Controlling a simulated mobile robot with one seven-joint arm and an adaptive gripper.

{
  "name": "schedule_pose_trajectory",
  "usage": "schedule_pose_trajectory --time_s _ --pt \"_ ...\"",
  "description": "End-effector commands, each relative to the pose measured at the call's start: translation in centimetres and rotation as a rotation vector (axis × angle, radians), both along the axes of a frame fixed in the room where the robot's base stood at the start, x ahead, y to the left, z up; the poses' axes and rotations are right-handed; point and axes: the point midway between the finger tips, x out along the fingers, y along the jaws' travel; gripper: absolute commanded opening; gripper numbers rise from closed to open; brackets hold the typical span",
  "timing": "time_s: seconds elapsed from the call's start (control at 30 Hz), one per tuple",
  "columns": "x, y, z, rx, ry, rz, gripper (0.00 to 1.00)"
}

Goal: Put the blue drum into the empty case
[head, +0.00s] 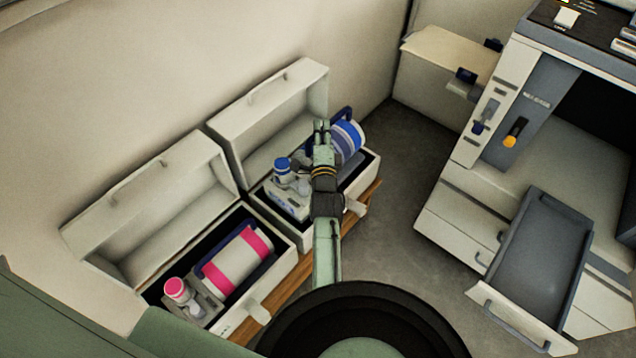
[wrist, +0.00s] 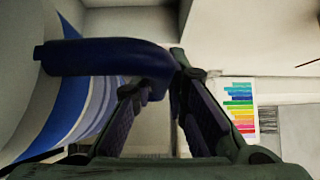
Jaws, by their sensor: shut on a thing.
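The blue drum (head: 347,137) is white with blue bands and has a dark blue handle (wrist: 105,57). My gripper (head: 322,133) is shut on this handle near one end, as the wrist view shows. The drum is over the right part of the open case (head: 362,181), which stands at the right of two cases. Whether the drum touches the case floor is hidden by my gripper and arm. A blue-capped bottle (head: 283,168) with a grey-white fitting occupies the left part of this same case.
The left open case (head: 283,258) holds a pink-banded drum (head: 238,262) and a pink-capped bottle (head: 177,291). Both lids stand open against the wall. A large machine (head: 470,165) with a pulled-out grey tray (head: 540,258) is at right. Dark floor lies between.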

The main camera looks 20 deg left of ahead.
Motion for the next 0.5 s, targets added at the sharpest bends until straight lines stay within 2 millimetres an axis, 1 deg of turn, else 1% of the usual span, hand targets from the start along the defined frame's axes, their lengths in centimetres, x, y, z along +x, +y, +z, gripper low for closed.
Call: schedule_pose_trajectory --time_s 0.07,0.2,0.3,0.5 --pt "0.0 0.1 -0.8 0.003 -0.008 0.001 0.0" --pt "0.0 0.1 -3.2 0.005 -0.007 0.001 0.0" --pt "0.1 0.1 -4.4 0.004 -0.009 0.0 0.0" --pt "0.1 0.1 -5.7 0.005 -0.011 0.001 0.0"
